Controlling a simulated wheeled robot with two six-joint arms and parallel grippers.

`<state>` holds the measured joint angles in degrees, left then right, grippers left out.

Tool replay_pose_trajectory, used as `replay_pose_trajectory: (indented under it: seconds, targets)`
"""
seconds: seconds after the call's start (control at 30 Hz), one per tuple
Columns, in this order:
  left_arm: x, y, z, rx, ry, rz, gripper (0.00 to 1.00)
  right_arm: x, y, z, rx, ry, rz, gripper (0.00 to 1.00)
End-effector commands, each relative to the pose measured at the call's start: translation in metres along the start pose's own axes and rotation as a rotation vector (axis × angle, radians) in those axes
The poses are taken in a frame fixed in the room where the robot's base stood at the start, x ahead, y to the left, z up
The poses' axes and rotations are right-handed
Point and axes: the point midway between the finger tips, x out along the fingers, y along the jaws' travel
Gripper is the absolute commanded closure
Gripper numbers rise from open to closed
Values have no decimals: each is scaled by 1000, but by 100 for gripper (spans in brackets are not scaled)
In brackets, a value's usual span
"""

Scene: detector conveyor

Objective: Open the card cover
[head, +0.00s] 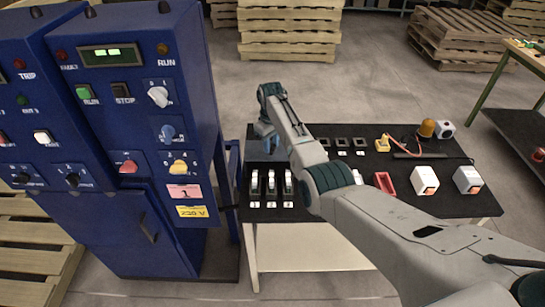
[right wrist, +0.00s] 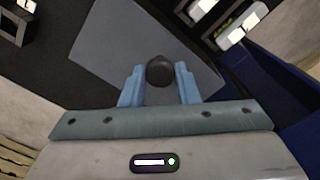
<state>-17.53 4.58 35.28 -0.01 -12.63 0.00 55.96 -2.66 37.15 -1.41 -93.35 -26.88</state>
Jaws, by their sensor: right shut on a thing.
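My right gripper (head: 266,138) reaches down over the left part of the black table. In the right wrist view its two blue fingers (right wrist: 160,76) are shut on a dark round knob (right wrist: 160,66). The knob stands on a flat grey plate, which looks like the card cover (right wrist: 98,45). The cover lies over a dark surface, and I cannot tell whether it is raised. In the head view my gripper and arm largely hide the knob and cover. My left gripper is in neither view.
Several white-and-black modules (head: 271,183) stand in a row near the table's front left. Blue control cabinets (head: 175,110) rise close on the left. A red frame (head: 384,182) and white boxes (head: 424,181) are on the right of the table (head: 455,206).

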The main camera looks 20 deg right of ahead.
Motion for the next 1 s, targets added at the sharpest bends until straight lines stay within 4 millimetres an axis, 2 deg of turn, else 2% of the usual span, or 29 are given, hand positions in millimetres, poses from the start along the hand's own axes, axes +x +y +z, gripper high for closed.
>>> replay_pose_trajectory:
  seconds: [0.2,0.37,0.4,0.5,0.83,1.0]
  targets:
    - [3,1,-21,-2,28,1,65,-2,3,-3,0,3,2,100]
    - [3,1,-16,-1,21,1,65,-3,3,-3,1,4,3,100]
    - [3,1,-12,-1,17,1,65,-3,3,-3,1,4,3,68]
    - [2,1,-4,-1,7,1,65,-3,3,-3,1,3,3,50]
    - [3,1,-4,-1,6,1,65,-6,4,-3,1,4,3,50]
    - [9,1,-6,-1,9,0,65,-28,4,-4,1,7,5,50]
